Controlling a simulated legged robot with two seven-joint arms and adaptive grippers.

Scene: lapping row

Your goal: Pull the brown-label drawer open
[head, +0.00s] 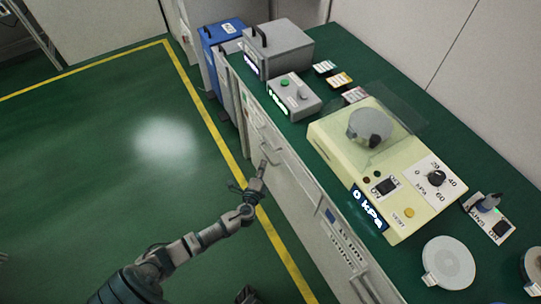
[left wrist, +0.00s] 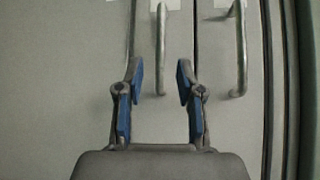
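My left gripper (head: 261,170) reaches the pale cabinet front in the head view. In the left wrist view my left gripper (left wrist: 159,70) is open, with one blue-padded finger on each side of a metal bar handle (left wrist: 160,45). The handle lies between the fingertips in the picture; I see no finger closed on it, and contact cannot be told. A second bar handle (left wrist: 240,50) is to the right, on the neighbouring front. Pale labels (left wrist: 222,3) are cut off at the top edge; no brown label can be made out. A small dark part, probably my right gripper (head: 246,294), shows at the bottom edge.
The green bench top (head: 355,55) carries a cream machine (head: 330,135), a grey box (head: 278,46) and a button box (head: 293,97). A blue container (head: 222,32) stands at the far end. The green floor (head: 110,160) left of the yellow line is clear.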

